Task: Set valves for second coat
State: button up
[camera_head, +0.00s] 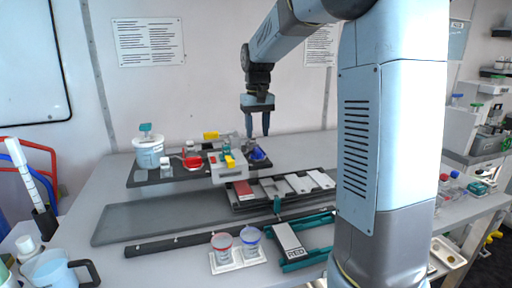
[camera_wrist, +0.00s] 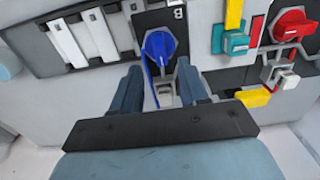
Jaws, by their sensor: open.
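My gripper (camera_head: 258,130) points down, open and empty, above the right end of the dark valve board (camera_head: 142,180). In the wrist view its fingertips (camera_wrist: 158,72) sit either side of a line to the blue valve knob (camera_wrist: 158,46), which lies just beyond them; contact is not visible. The blue knob also shows in the head view (camera_head: 258,154). A red valve knob (camera_wrist: 292,26) is at upper right, also in the head view (camera_head: 191,161). Between them is a teal valve (camera_wrist: 236,43) with an upright yellow handle (camera_wrist: 234,14). Another yellow handle (camera_wrist: 254,97) is lower.
A white bucket (camera_head: 149,154) stands on the board's left end. A black rack (camera_head: 238,205) with several pale plates and one red plate (camera_head: 243,190) lies in front. A grey mat (camera_head: 150,217) lies left.

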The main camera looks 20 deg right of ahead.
aim_at(257, 150)
jog(key=shift+f, duration=3.05)
jog(key=shift+c, duration=0.2)
